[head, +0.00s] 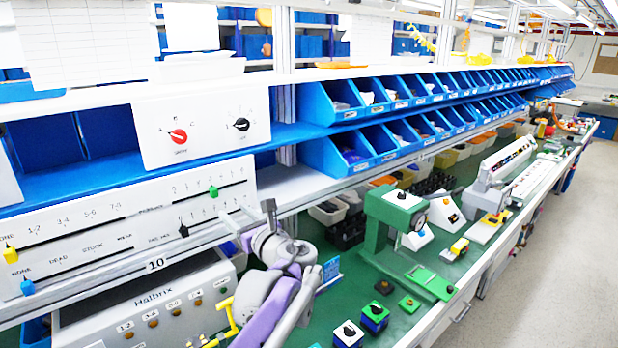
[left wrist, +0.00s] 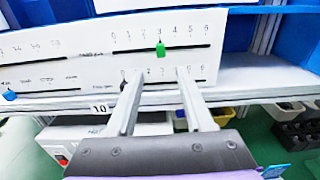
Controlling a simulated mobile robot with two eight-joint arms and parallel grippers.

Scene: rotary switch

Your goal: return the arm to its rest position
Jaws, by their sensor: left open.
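My left gripper (head: 236,216) is open and empty in front of the lower right slider track of the white slider panel (head: 120,222). In the left wrist view its two fingers (left wrist: 159,74) are spread apart with nothing between them. The green slider knob (head: 213,191) is above the fingers, on the upper track; it also shows in the left wrist view (left wrist: 160,49). A black slider knob (head: 183,230) is left of the gripper. Above stands a white rotary switch panel (head: 205,110) with a red knob (head: 179,136) and a black knob (head: 241,124). My right gripper is not in view.
Blue bins (head: 345,155) line the shelf above and right of the arm. A grey Halbrix box (head: 140,300) is below the panel. On the green bench top (head: 345,290) stand a green press (head: 392,215) and small switch boxes (head: 375,316).

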